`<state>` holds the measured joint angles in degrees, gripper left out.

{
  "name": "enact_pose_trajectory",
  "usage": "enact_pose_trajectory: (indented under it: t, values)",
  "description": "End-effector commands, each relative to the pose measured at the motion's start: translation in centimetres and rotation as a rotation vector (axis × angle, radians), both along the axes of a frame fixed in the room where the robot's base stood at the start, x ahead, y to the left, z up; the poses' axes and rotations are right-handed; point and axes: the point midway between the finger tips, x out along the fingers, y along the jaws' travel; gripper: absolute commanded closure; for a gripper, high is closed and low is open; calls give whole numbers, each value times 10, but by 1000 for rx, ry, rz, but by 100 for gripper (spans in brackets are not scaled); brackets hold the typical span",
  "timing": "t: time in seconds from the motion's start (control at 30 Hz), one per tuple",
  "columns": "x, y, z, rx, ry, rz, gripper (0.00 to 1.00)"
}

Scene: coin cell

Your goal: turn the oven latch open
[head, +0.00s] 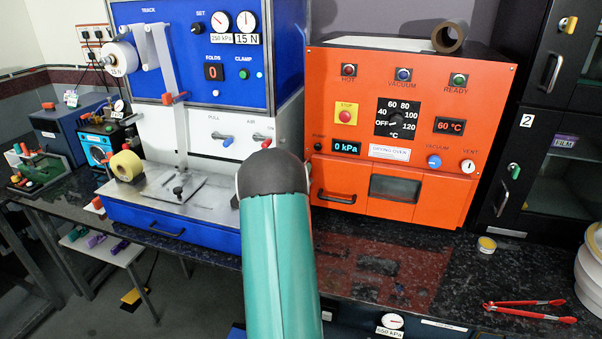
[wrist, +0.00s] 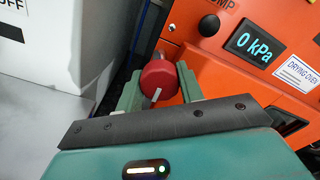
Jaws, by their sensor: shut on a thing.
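The orange drying oven (head: 458,195) stands to the right of my arm in the head view. In the wrist view, a round red knob with a white mark, the oven latch (wrist: 157,82), sits at the left edge of the oven front on a grey stem. My gripper (wrist: 160,79) is shut on this latch, with one green finger on each side. The white mark points down and slightly left. In the head view, my arm hides the latch and the gripper. The oven's dark door window (head: 395,189) shows beneath the drying oven label.
A blue and white machine (head: 212,110) stands close on the left, leaving a narrow dark gap beside the oven. The oven's black handle (head: 335,197) is near my arm. Red tongs (head: 530,309) and a small tin (head: 487,244) lie on the counter at right.

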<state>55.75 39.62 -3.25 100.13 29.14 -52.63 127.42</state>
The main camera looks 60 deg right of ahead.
Motion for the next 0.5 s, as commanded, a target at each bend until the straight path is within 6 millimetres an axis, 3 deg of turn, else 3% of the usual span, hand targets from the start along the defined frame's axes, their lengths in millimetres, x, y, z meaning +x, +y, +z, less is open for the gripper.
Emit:
enact_pose_trajectory:
  t: [0.5]
  values:
    - [1,1,1,8,-59,2,100]
